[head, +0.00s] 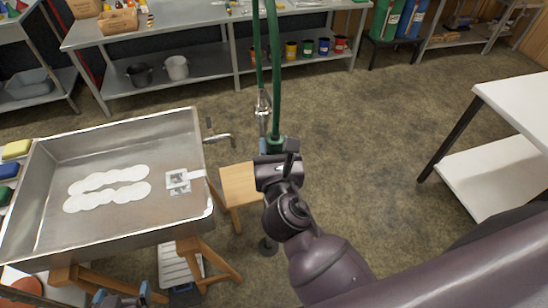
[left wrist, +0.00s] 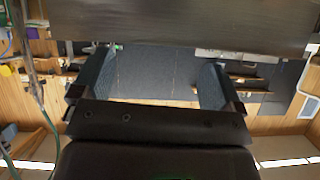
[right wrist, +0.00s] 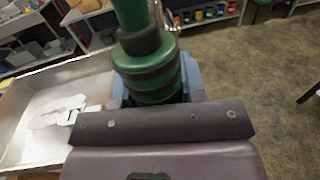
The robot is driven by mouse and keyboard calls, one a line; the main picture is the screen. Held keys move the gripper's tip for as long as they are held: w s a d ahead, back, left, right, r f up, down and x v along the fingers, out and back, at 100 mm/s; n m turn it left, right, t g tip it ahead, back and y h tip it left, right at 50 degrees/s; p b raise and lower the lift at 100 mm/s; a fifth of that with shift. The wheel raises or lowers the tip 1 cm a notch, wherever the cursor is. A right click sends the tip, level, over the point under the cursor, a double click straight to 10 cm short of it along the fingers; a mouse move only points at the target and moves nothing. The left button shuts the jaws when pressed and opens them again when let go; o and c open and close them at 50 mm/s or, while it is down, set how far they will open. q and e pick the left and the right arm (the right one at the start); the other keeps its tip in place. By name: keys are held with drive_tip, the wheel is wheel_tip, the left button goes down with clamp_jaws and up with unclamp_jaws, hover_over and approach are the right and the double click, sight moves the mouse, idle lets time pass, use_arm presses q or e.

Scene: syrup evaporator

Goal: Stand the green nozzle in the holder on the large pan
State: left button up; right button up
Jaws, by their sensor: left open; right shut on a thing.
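The green nozzle (right wrist: 150,75), a ribbed green body with a dark collar and a green hose above it, fills the upper middle of the right wrist view. My right gripper (head: 272,152) is shut on it, to the right of the large pan (head: 165,215); in the head view the gripper mostly hides the nozzle. The holder (head: 178,181), a small pale bracket, sits at the pan's right side, left of my right gripper. My left gripper (head: 122,300) is low at the bottom edge of the head view; its fingers are apart and empty in the left wrist view (left wrist: 152,80).
A metal tap (head: 218,138) sticks out from the pan's right side. A wooden stool (head: 238,184) stands between the pan and my right arm. Green hoses (head: 274,60) hang from above. A white table (head: 520,110) is at the right; open floor lies between.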

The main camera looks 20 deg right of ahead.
wheel_tip(320, 180, up, 8)
drive_tip(key=shift+r, duration=0.15)
use_arm(q)
drive_tip(key=shift+s+p, duration=0.3)
drive_tip(key=shift+s, duration=0.25)
use_arm(e)
drive_tip(key=shift+r, duration=0.6)
